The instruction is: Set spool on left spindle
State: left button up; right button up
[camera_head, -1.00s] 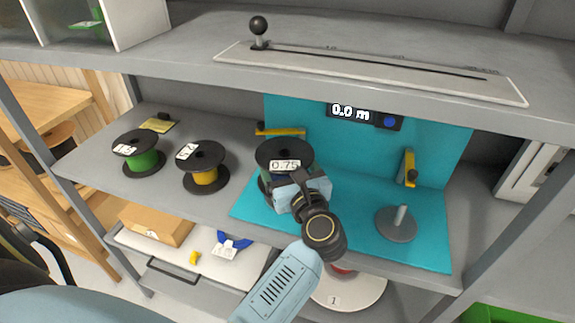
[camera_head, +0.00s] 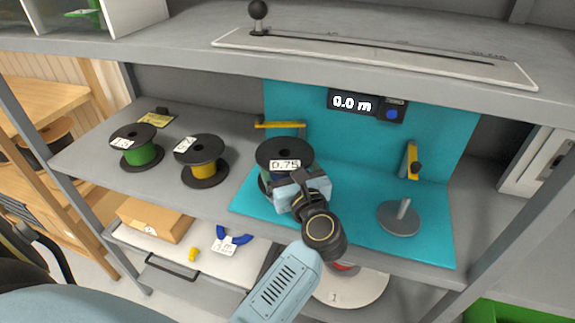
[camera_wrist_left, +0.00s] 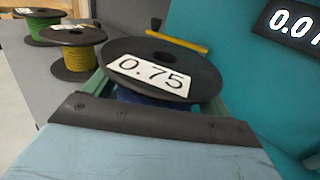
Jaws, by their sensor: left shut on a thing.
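A black-flanged spool (camera_head: 284,152) labelled 0.75 stands upright at the left end of the teal panel's base. It also shows in the left wrist view (camera_wrist_left: 165,66), where blue winding shows below its top flange. My left gripper (camera_head: 285,185) is shut on this spool from the front. The left spindle is not visible; the spool and gripper cover that area, so I cannot tell whether the spool sits on it. The right spindle (camera_head: 403,209) is a bare post on a round grey base. My right gripper is not in view.
A green spool (camera_head: 140,155) and a yellow spool (camera_head: 204,170) stand on the shelf to the left. A yellow arm (camera_head: 280,125) is behind the held spool, another (camera_head: 411,160) behind the right spindle. The upper shelf (camera_head: 180,57) overhangs. A display (camera_head: 352,103) reads 0.0 m.

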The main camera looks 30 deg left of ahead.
pick_arm(q)
jog(key=shift+f+b, duration=1.25)
jog(key=shift+b, duration=0.05)
jog(key=o, duration=1.4)
jog(key=shift+c, duration=0.2)
jog(key=shift+f, duration=0.1)
jog(key=shift+s+d, duration=0.1)
jog(key=shift+b+v, duration=1)
jog(key=shift+v, duration=3.4)
jog(key=shift+s, duration=0.1)
